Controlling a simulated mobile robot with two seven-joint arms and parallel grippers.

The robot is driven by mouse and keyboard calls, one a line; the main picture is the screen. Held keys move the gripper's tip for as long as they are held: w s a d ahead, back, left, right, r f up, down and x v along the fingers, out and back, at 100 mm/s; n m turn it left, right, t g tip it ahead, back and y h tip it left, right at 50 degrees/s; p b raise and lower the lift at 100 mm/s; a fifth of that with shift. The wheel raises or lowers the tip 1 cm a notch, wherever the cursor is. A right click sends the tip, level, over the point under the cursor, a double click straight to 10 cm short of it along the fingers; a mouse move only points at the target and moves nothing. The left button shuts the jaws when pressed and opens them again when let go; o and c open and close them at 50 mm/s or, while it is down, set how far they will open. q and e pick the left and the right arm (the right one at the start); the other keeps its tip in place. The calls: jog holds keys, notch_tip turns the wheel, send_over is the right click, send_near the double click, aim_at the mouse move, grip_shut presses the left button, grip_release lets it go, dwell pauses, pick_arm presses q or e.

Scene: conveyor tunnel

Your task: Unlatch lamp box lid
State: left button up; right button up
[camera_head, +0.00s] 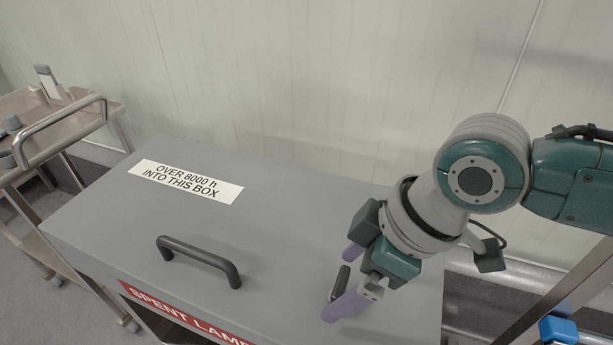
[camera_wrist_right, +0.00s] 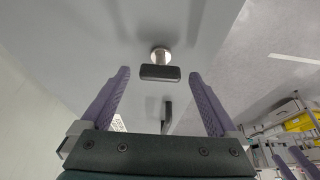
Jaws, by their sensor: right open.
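The lamp box (camera_head: 290,215) is a grey box with a closed, flat lid. A dark bar handle (camera_head: 198,258) stands on the lid; it also shows in the right wrist view (camera_wrist_right: 167,114). A small dark latch (camera_head: 339,284) sits near the right side of the lid. In the right wrist view the latch (camera_wrist_right: 160,73) is a dark bar on a round metal base. My right gripper (camera_head: 344,280) is open, with its purple fingers on either side of the latch and a visible gap to each in the wrist view (camera_wrist_right: 160,75). My left gripper is out of view.
A white label (camera_head: 186,181) lies on the lid, and a red label (camera_head: 180,312) is on the box front. A metal trolley (camera_head: 60,128) stands at the left. A pale panelled wall (camera_head: 270,70) is close behind the box. A blue item (camera_head: 558,330) is at the lower right.

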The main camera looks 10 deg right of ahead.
jog(key=shift+c, duration=1.4)
jog(key=c, duration=1.1)
